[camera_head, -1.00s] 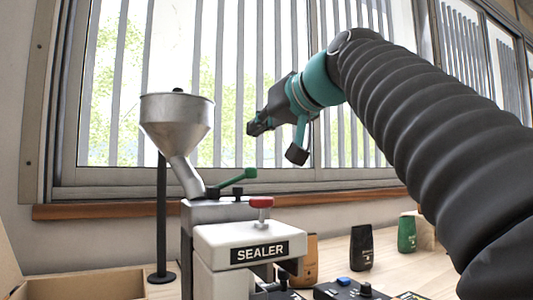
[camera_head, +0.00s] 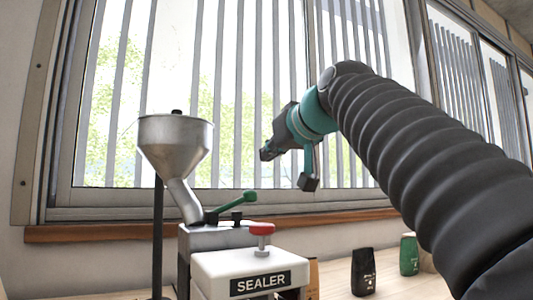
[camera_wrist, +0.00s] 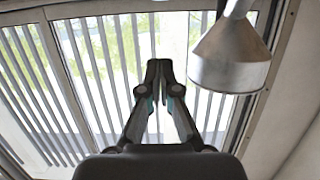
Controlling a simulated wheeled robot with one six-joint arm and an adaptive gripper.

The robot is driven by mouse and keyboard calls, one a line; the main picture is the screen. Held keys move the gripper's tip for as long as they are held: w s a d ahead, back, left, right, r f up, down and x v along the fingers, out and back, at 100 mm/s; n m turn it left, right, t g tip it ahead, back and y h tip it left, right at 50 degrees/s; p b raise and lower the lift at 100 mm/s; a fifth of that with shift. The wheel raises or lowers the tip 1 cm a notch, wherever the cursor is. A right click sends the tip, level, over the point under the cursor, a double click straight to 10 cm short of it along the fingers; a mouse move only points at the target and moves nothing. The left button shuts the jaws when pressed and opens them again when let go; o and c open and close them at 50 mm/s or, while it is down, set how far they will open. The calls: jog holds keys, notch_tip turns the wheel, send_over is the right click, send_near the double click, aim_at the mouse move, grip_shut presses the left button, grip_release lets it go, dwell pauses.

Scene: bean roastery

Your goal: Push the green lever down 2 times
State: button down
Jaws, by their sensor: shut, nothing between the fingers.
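The green lever (camera_head: 236,202) sticks up and to the right from the base of the metal funnel (camera_head: 176,150), in the head view. Its green knob end is raised. My gripper (camera_head: 265,154) is shut and empty, above and to the right of the lever, clearly apart from it. In the wrist view my gripper (camera_wrist: 159,66) shows its fingertips together in front of the window. The funnel (camera_wrist: 230,55) also shows there at the upper right. The lever is not visible in the wrist view.
A white sealer (camera_head: 235,268) with a red-topped knob (camera_head: 262,229) stands in front of the lever. A black bag (camera_head: 363,271) and a green bag (camera_head: 409,254) stand on the table at the right. A barred window (camera_head: 230,90) fills the back.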

aim_at(233, 204)
jog(key=shift+w+a+f+b, duration=0.15)
jog(key=shift+w+a+f, duration=0.25)
jog(key=shift+w+f, duration=0.6)
jog(key=shift+w+a+f+b, duration=0.15)
jog(key=shift+w+a+f, duration=0.3)
jog(key=shift+w+f, duration=0.45)
jog(key=shift+w+a+f+b, duration=0.15)
jog(key=shift+w+a+f, duration=0.25)
jog(key=shift+w+f, duration=0.6)
jog(key=shift+a, duration=0.1)
